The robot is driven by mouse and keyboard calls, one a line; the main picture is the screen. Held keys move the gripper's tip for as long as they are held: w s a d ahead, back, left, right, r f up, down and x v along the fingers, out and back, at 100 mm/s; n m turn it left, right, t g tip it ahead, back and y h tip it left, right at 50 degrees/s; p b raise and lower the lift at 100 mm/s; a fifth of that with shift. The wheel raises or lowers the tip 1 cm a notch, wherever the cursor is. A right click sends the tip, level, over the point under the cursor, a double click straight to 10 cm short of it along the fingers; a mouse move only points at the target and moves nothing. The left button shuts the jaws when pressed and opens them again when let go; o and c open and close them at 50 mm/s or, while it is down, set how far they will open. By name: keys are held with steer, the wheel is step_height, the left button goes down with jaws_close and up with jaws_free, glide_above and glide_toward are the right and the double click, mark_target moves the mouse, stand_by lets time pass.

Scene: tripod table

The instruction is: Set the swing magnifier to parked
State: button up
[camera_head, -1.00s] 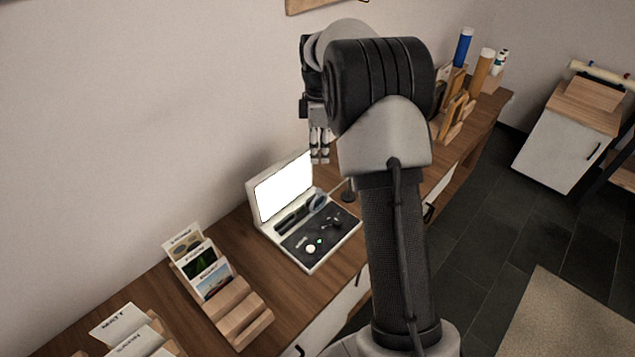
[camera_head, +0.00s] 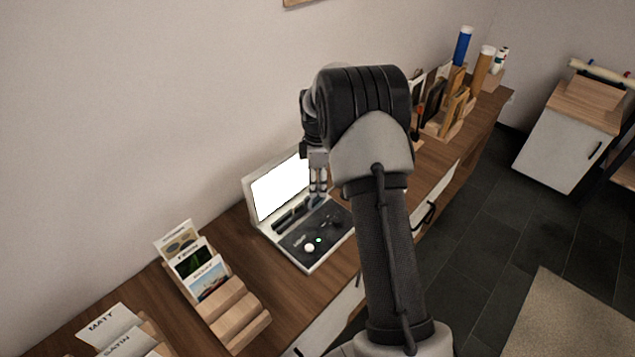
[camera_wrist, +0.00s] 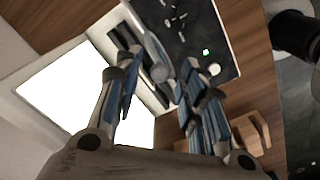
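The swing magnifier (camera_wrist: 153,48) appears to be the grey-blue piece by the dark panel in the wrist view. Its lens and arm are hard to make out there, and in the head view my gripper hides most of it. It belongs to a white station with a lit white screen (camera_head: 282,187) and a dark control panel (camera_head: 318,236). My gripper (camera_head: 318,201) points down over the station, between screen and panel. In the wrist view the two fingers (camera_wrist: 158,92) are apart, with the magnifier piece beyond and between them. I cannot tell whether they touch it.
The panel has a green light (camera_head: 318,240) and a pale round knob (camera_head: 309,248). A wooden card rack (camera_head: 232,307) stands to the left on the table (camera_head: 247,240). Frames and tubes (camera_head: 456,105) stand at the far right end. The wall is close behind the screen.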

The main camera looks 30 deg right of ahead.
steer(key=shift+c, duration=0.3)
jaws_close()
stand_by(0.5)
